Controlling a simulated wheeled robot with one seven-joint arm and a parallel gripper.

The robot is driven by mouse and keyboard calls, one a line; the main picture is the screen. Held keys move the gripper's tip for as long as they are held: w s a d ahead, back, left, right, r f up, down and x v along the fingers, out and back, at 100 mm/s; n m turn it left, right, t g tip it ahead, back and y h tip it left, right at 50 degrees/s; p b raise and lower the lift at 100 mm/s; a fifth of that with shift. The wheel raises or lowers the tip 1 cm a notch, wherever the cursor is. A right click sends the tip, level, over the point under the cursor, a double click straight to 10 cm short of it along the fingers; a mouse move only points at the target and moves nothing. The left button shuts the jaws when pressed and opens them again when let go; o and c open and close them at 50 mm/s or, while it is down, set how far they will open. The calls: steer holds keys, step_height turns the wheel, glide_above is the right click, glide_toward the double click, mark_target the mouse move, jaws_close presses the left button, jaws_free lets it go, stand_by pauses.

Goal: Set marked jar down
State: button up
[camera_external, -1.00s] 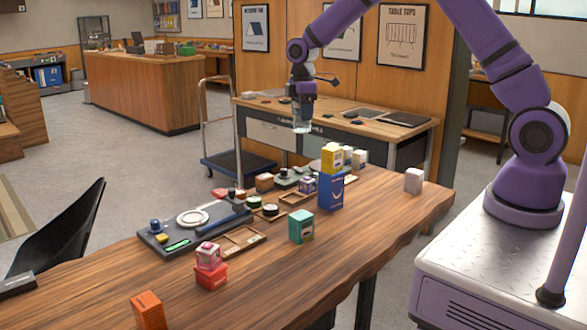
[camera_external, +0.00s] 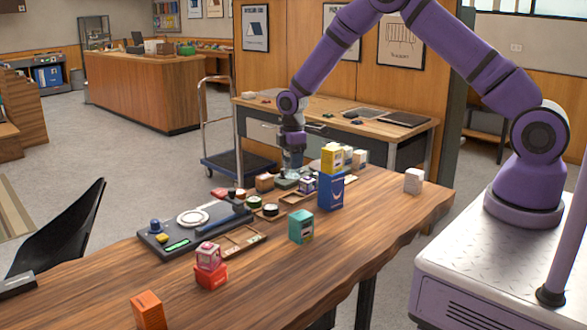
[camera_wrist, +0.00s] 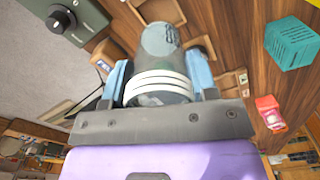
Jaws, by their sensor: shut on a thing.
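The marked jar (camera_wrist: 160,62) is a grey, see-through cylinder with white bands around it. In the wrist view it sits between the two blue fingers of my gripper (camera_wrist: 160,78), which is shut on it. In the external view my gripper (camera_external: 292,163) points down over the far side of the wooden table, among the small goods behind the blue box. The jar is small and mostly hidden there. I cannot tell whether its base touches anything.
A blue box (camera_external: 330,192) with a yellow box (camera_external: 332,158) on top stands right of my gripper. A teal box (camera_external: 301,227), stacked pink and red boxes (camera_external: 210,275) and an orange box (camera_external: 148,310) stand nearer. The table's front middle is clear.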

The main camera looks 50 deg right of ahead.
mark_target(293, 178)
steer(key=shift+f, duration=3.3)
steer(key=shift+f, duration=0.4)
steer(key=o, duration=1)
